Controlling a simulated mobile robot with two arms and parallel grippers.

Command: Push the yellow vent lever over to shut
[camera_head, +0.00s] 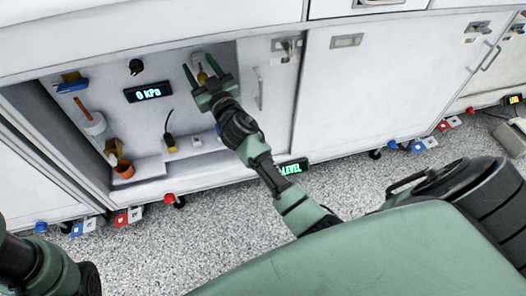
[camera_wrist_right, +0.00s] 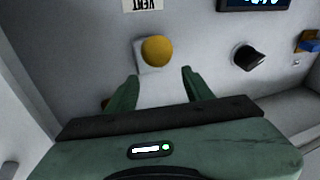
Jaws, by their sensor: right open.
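The yellow vent lever (camera_head: 202,76) is in the wall recess, partly hidden by my right gripper in the head view. In the right wrist view its round yellow knob (camera_wrist_right: 157,50) shows end-on over a pale square base, below a VENT label (camera_wrist_right: 143,4). My right gripper (camera_head: 198,61) is open, with one finger on each side of the lever in the head view. In the right wrist view the open fingers (camera_wrist_right: 160,75) point toward the knob, with nothing seen held between them. Contact cannot be told. My left gripper is out of view.
A display reading 0 kPa (camera_head: 148,92) and a black knob (camera_head: 136,67) are left of the lever. A cabinet door (camera_head: 268,95) stands right.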

